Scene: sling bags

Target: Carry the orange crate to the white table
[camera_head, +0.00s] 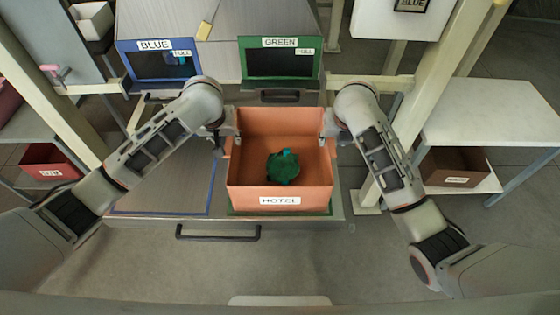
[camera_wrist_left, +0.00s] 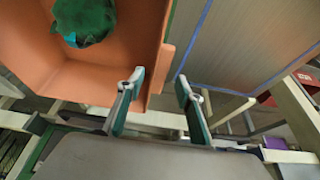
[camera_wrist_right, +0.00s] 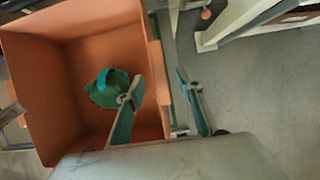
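The orange crate (camera_head: 238,190), labelled HOTEL, stands upright on the grey bench top in the green-outlined area. A green bag (camera_head: 283,167) with a teal strap lies inside it. My left gripper (camera_head: 224,143) is at the crate's left wall. In the left wrist view its fingers (camera_wrist_left: 160,88) are apart, straddling the wall rim with gaps visible. My right gripper (camera_head: 330,137) is at the right wall. In the right wrist view its fingers (camera_wrist_right: 157,88) are also apart, one on each side of the wall. A white table (camera_head: 490,125) stands at the right; its visible top is bare.
A brown-orange crate (camera_head: 455,168) sits on the shelf under the white table, and a red crate (camera_head: 48,162) is at the left. Chutes marked BLUE (camera_head: 155,62) and GREEN (camera_head: 280,60) stand behind the bench. A cream post (camera_head: 430,75) rises between bench and white table.

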